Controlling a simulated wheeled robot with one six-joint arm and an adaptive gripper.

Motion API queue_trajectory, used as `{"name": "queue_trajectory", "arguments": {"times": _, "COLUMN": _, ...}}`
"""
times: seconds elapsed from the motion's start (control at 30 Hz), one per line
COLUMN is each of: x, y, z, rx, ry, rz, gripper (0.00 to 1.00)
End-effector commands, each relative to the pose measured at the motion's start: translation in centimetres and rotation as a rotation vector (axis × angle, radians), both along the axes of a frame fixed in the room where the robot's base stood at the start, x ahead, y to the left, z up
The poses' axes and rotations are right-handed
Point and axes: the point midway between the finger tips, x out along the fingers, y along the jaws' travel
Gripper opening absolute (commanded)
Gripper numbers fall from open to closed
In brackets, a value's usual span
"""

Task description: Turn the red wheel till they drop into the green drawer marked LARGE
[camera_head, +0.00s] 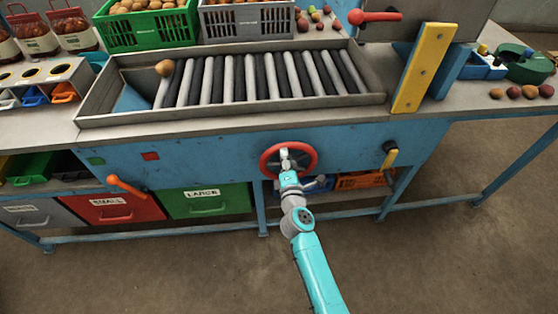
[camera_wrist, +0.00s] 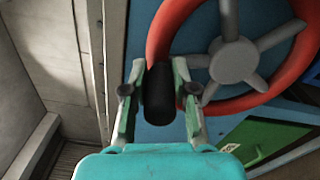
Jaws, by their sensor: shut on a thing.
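The red wheel (camera_head: 265,160) is on the blue front panel of the sorting bench. In the wrist view its red rim (camera_wrist: 296,60), grey hub and spokes fill the upper right. My gripper (camera_head: 289,160) is in front of the wheel. In the wrist view my gripper (camera_wrist: 159,100) is shut on the wheel's black handle (camera_wrist: 160,88). The green drawer marked LARGE (camera_head: 210,202) is below and left of the wheel, its front looking flush. One brown potato (camera_head: 164,68) is at the left end of the rollers (camera_head: 262,80).
A red drawer marked SMALL (camera_head: 120,209) is left of the green one. An orange lever (camera_head: 127,187) and a yellow-handled lever (camera_head: 391,154) stick out from the bench front. A green crate (camera_head: 125,32) and a grey crate (camera_head: 248,22) stand behind the rollers. The floor in front is clear.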

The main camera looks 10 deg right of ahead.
Motion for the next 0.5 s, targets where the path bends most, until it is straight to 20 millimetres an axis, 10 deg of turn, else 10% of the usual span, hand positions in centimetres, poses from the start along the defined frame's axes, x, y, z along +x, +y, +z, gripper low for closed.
{"name": "queue_trajectory", "arguments": {"times": 0.5, "x": 0.0, "y": -3.0, "z": -0.2, "rx": 0.199, "ry": 0.003, "rz": -0.004, "gripper": 0.00}}
